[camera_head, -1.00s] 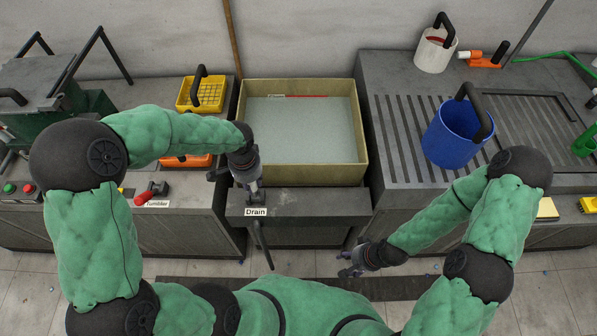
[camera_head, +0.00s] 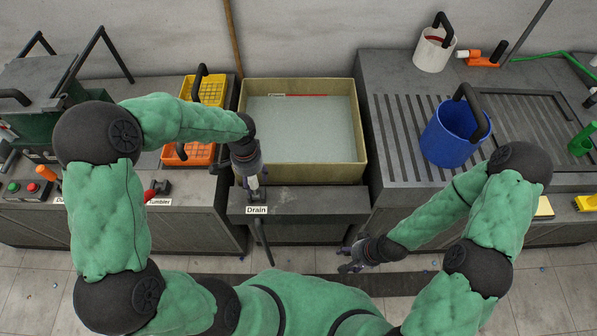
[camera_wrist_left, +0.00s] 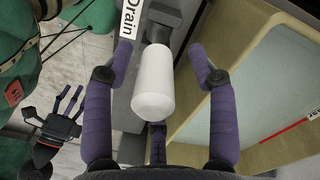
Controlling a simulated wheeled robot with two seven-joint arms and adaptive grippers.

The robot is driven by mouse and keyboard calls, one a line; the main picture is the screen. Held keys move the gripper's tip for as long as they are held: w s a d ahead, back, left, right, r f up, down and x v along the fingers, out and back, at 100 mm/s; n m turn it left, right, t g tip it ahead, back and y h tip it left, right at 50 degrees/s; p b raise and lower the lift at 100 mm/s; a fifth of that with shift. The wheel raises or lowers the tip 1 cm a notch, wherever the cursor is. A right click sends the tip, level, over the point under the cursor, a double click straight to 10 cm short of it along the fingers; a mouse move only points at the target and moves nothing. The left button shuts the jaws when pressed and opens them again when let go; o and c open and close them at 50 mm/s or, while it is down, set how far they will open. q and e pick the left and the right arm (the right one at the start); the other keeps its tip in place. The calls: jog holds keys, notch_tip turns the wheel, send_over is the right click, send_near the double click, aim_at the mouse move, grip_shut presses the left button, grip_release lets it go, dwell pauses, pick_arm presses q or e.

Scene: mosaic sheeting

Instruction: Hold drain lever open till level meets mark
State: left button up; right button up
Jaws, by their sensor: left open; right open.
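The tan-walled tank (camera_head: 361,130) holds grey water (camera_head: 300,125), with a red mark line (camera_head: 300,95) near its back wall. The mark also shows in the left wrist view (camera_wrist_left: 284,135). The white drain lever handle (camera_wrist_left: 157,92) stands between the spread fingers of my left gripper (camera_wrist_left: 161,62), with gaps on both sides. In the head view my left gripper (camera_head: 253,182) is open over the ledge, just above the Drain label (camera_head: 256,210). My right gripper (camera_head: 350,260) is open and empty, low in front of the tank.
A blue bucket (camera_head: 450,135) stands on the ribbed counter (camera_head: 400,175) at right, with a white pail (camera_head: 434,52) behind. Yellow (camera_head: 208,90) and orange (camera_head: 190,154) baskets sit left of the tank. A red-handled lever is beside the Tumbler label (camera_head: 160,202).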

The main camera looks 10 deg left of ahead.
pick_arm(q)
jog(key=r, duration=1.2)
jog(key=shift+w, duration=0.25)
jog(key=shift+f, duration=0.1)
